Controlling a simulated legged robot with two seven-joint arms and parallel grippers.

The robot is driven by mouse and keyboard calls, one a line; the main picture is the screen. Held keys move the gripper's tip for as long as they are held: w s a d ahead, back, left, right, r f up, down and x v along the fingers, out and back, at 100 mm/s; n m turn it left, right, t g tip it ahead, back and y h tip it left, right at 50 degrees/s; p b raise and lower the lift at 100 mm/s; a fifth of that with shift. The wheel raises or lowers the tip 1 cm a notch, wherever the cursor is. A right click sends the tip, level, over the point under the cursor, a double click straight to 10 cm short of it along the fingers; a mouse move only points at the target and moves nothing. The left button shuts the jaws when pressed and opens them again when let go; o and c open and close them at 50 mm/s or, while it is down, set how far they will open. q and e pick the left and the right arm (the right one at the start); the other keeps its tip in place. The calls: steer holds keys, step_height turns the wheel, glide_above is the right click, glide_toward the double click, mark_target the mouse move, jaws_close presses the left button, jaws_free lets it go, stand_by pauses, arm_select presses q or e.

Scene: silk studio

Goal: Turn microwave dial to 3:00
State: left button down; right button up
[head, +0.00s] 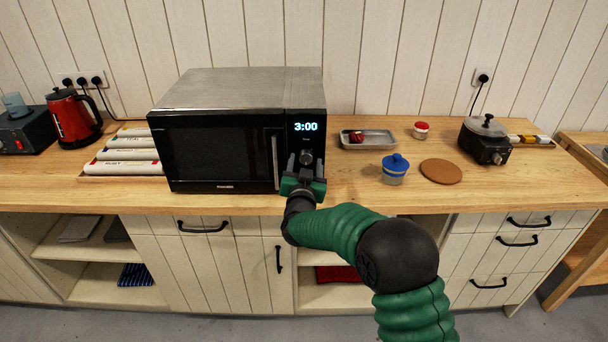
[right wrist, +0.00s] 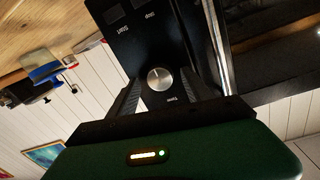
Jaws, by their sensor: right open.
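The black microwave (head: 222,150) with a grey top stands on the wooden counter, its door shut. Its lit display (head: 306,127) reads 3:00. The round dial (head: 306,158) is on the panel below the display. In the right wrist view the dial (right wrist: 159,78) is silver and sits between my fingers. My right gripper (head: 306,166) is open in front of the panel, with one finger on each side of the dial. I cannot tell whether the fingers touch it. My left gripper is not in view.
Right of the microwave are a metal tray (head: 367,143), a blue-lidded jar (head: 395,171), a red-lidded jar (head: 421,130), a round cork mat (head: 441,171) and a small black pot (head: 484,139).

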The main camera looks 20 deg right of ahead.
steer(key=v, duration=1.6)
steer(key=shift+b, duration=0.45)
steer(key=s+a+f+n+g+y+p, duration=0.2)
steer(key=s+f+n+g+y+p, duration=0.2)
steer(key=s+f+n+g+y, duration=0.25)
steer(key=s+d+f+g+p, duration=0.1)
steer(key=s+d+f+g, duration=0.1)
steer(key=s, duration=0.7)
steer(key=s+d+f+g, duration=0.3)
steer(key=s+f+g, duration=0.2)
steer(key=s, duration=0.4)
steer(key=shift+s+d+f+g+p, duration=0.2)
steer(key=shift+s+d+g+p, duration=0.05)
steer(key=shift+s+g+p, duration=0.15)
steer(key=shift+a+h, duration=0.1)
steer(key=shift+h, duration=0.15)
